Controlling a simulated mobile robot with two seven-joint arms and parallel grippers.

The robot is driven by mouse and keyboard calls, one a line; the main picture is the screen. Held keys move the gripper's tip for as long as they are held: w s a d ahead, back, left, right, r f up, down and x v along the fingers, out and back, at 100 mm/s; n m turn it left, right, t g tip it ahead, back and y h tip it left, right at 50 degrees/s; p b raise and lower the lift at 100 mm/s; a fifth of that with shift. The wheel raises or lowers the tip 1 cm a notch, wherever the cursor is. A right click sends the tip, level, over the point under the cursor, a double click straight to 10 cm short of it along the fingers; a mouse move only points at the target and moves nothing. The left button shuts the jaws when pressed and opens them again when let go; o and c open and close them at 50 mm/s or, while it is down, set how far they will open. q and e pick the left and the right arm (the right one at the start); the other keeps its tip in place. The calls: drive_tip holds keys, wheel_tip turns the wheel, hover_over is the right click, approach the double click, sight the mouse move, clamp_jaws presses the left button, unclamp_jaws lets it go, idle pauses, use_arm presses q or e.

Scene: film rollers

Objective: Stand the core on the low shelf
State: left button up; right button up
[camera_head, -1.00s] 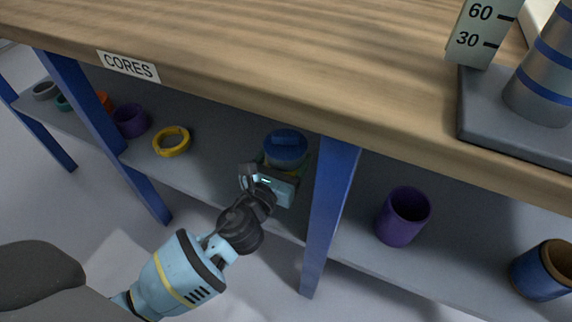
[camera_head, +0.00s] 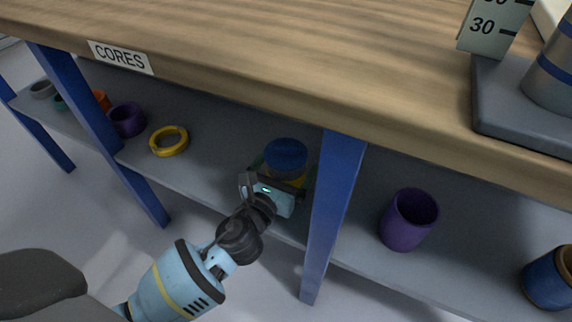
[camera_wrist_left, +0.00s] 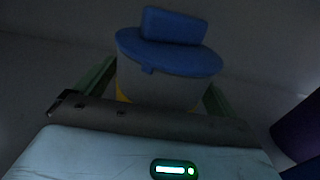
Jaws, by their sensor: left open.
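A round object with a blue top (camera_head: 286,153) stands upright on the low shelf (camera_head: 215,175), just left of the blue middle post; I take it to be the core. Yellow shows below its top. In the left wrist view its blue top (camera_wrist_left: 170,50) has a raised blue tab, over a greyish body with yellow low on the left. My left gripper (camera_head: 280,178) is open in front of it. In the left wrist view the green fingers (camera_wrist_left: 158,92) lie on either side of it; whether they touch it is hidden. My right gripper is not in view.
The blue post (camera_head: 330,215) stands close right of the gripper. The wooden tabletop (camera_head: 260,60) overhangs the shelf. A yellow ring (camera_head: 169,141) and purple cup (camera_head: 127,119) stand left. A purple cylinder (camera_head: 408,219) and blue roll (camera_head: 548,275) stand right.

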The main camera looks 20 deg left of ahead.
use_arm(q)
drive_tip(key=shift+r, duration=0.25)
drive_tip(key=s+p, duration=0.1)
drive_tip(key=s, duration=1.1)
drive_tip(key=shift+a+f+p, duration=0.1)
drive_tip(key=shift+a+p, duration=0.1)
drive_tip(key=shift+p, duration=0.2)
